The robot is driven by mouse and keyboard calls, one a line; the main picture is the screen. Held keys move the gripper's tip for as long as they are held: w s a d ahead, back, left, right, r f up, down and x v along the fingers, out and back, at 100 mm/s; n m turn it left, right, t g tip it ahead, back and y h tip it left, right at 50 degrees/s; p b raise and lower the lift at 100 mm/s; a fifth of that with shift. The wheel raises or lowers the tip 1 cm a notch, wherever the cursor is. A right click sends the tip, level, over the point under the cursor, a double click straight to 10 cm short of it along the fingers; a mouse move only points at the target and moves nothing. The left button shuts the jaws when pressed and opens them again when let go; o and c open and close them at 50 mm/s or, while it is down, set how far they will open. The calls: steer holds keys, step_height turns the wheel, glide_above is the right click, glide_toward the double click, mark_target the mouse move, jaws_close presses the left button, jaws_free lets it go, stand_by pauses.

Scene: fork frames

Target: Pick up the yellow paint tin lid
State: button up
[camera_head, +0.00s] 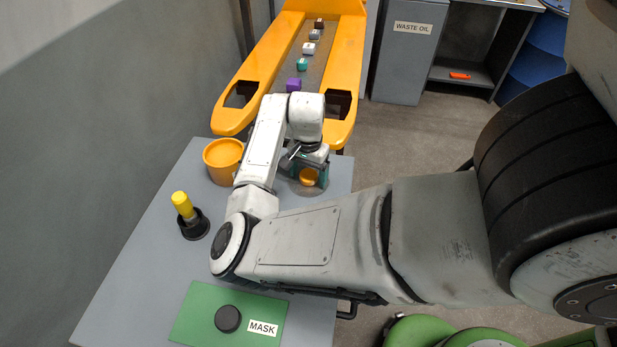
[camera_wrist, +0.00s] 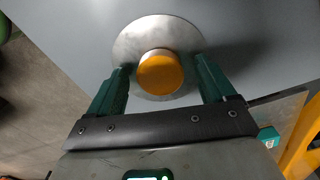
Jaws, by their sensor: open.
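A flat silver disc with a yellow-orange knob, which looks like the yellow paint tin lid (camera_wrist: 130,45), lies on the grey table. In the wrist view its knob (camera_wrist: 160,72) sits between the two green fingers of my open gripper (camera_wrist: 162,72), with a gap on each side. In the head view the knob (camera_head: 309,176) shows at my gripper (camera_head: 309,168), and part of the disc is hidden by it. The yellow-orange tin (camera_head: 222,163) stands on the table left of my gripper.
A yellow-topped item in a black holder (camera_head: 190,215) stands at the table's left. A green mat (camera_head: 190,318) marked MASK holds a black disc (camera_head: 228,318) at the front. Behind the table is a yellow pallet truck (camera_head: 347,60) with small coloured blocks (camera_head: 302,65).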

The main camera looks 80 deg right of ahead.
steer(key=c, duration=1.1)
steer(key=shift+c, duration=0.2)
